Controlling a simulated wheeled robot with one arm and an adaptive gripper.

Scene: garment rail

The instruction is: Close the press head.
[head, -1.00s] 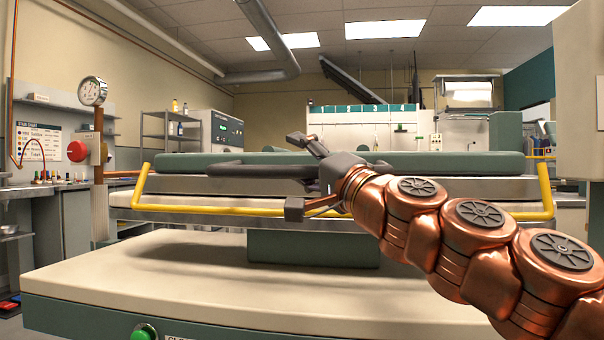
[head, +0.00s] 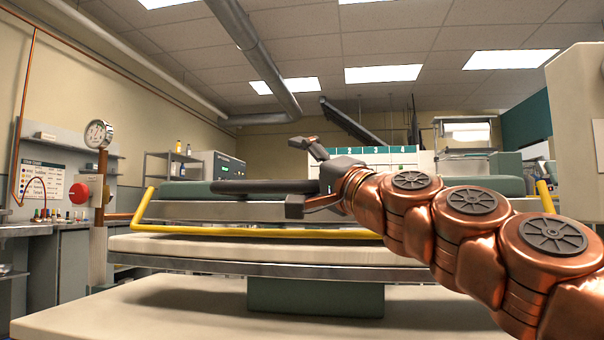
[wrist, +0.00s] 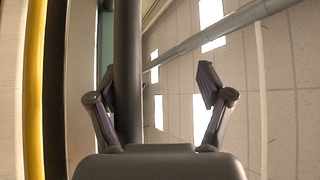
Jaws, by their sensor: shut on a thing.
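The press head (head: 190,210), with a green top and a pale metal edge, lies nearly flat above the beige lower buck (head: 150,247) in the head view. A gap shows between them at the front. The dark handle bar (head: 262,187) runs along the head's front. A yellow guard rail (head: 280,231) hangs just below the head's front edge. In the wrist view the handle (wrist: 127,70) passes between the fingers of my gripper (wrist: 157,82), nearer the left finger. My arm hides the head's right part.
A wide beige table top (head: 130,310) lies under the press. A gauge (head: 99,134) and red button (head: 79,193) stand at the left. A large pale housing (head: 580,120) stands close at the right. Shelves (head: 170,165) are behind.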

